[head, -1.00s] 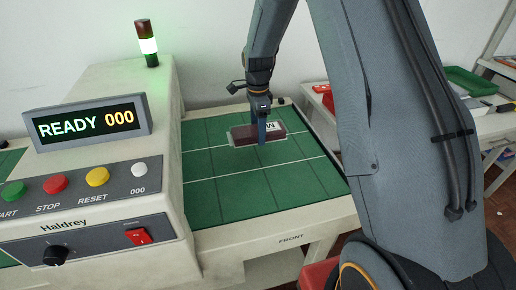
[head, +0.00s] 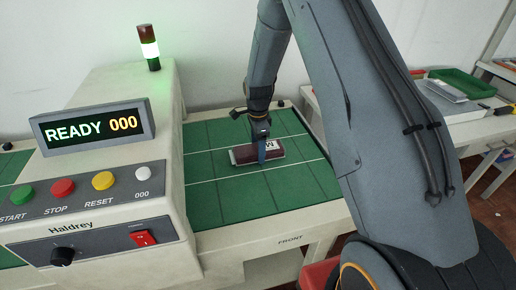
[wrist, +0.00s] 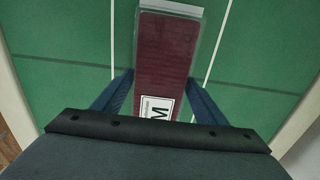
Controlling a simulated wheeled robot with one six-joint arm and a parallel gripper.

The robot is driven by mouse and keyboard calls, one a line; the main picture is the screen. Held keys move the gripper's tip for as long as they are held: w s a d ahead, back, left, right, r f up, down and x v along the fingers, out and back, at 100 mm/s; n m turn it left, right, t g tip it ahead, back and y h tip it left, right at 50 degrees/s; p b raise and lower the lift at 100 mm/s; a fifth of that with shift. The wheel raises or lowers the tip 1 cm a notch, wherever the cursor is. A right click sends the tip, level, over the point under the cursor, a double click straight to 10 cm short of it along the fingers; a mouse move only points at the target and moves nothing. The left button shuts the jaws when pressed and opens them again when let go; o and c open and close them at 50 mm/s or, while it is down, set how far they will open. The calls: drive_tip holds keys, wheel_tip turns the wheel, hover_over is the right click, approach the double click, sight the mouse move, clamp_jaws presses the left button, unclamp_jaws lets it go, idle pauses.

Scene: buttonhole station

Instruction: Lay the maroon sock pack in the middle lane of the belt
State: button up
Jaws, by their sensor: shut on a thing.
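The maroon sock pack (head: 246,154) has a white label marked M and a pale end. My gripper (head: 267,152) is shut on it, pointing down over the green belt (head: 215,205). In the wrist view the pack (wrist: 165,55) sits between the fingers of my gripper (wrist: 160,82), its label end towards me. It lies over the middle lane, between the two white lines, slightly tilted to them and closer to the right one. It is at or just above the belt; I cannot tell if it touches. One finger hides part of it in the head view.
The machine housing (head: 110,120) stands left of the belt, with a READY 000 display (head: 90,130), buttons and a green-lit lamp (head: 149,42). A side table (head: 480,130) with a green tray (head: 462,84) is at the right. The belt around the pack is clear.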

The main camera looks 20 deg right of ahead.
drive_tip(key=o, duration=1.2)
drive_tip(key=shift+c, duration=0.2)
wheel_tip(320, 180, up, 11)
drive_tip(key=b, duration=0.3)
drive_tip(key=s+r+n, duration=0.1)
drive_tip(key=s+n, duration=0.8)
drive_tip(key=s, duration=0.5)
drive_tip(key=s+r+n, duration=0.2)
drive_tip(key=s+n, duration=0.7)
drive_tip(key=s, duration=0.5)
drive_tip(key=shift+r+t, duration=0.25)
drive_tip(key=shift+t, duration=0.15)
